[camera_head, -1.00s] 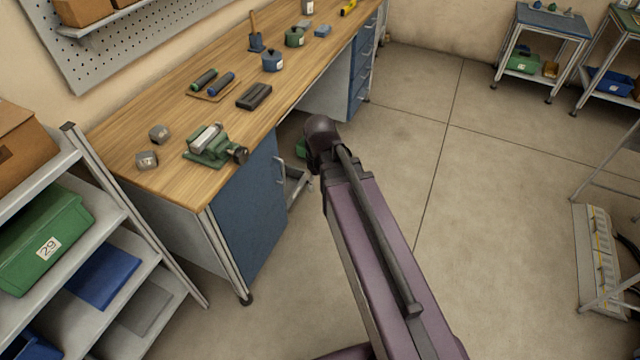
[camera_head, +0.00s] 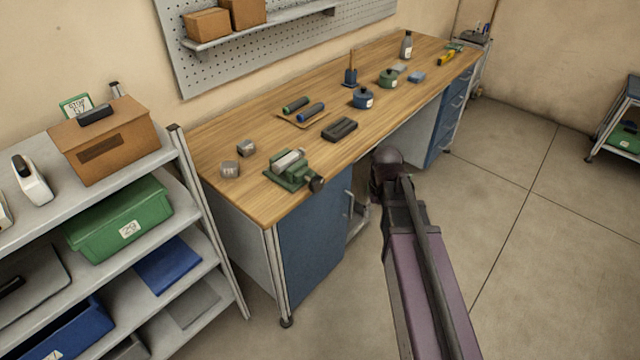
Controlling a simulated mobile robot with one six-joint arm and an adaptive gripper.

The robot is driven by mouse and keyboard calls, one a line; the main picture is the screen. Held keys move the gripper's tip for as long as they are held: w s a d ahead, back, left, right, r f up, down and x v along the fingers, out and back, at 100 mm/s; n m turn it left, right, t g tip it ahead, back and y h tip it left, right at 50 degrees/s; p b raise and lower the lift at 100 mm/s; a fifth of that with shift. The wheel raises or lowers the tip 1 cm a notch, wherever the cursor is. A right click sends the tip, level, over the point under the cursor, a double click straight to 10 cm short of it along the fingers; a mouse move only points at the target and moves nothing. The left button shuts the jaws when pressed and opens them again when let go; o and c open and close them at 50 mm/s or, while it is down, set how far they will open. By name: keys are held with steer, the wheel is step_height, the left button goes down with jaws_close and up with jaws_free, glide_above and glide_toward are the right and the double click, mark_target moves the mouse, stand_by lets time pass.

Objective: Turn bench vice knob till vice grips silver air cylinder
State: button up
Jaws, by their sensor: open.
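The green bench vice (camera_head: 285,182) sits on the near left part of the wooden workbench, close to its front edge. The silver air cylinder (camera_head: 287,159) lies in the top of the vice; whether the jaws touch it is too small to tell. The dark vice knob (camera_head: 316,184) points towards the front edge, and nothing touches it. My purple arm rises from the lower right, with its dark joint in front of the bench. I cannot make out my gripper; it seems hidden beyond the arm.
Two grey blocks (camera_head: 246,148) stand left of the vice.

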steer(key=w+a+r+m+p, duration=0.3)
steer(key=w+a+r+m, duration=0.1)
steer(key=w+a, duration=0.5)
step_height(320, 180, up, 3)
steer(key=m+p, duration=0.3)
steer(key=m, duration=0.2)
glide_above(316, 178)
steer(key=shift+f, duration=0.15)
step_height(316, 178, down, 14)
steer(key=b, duration=1.3)
steer(key=shift+r, duration=0.25)
jaws_close()
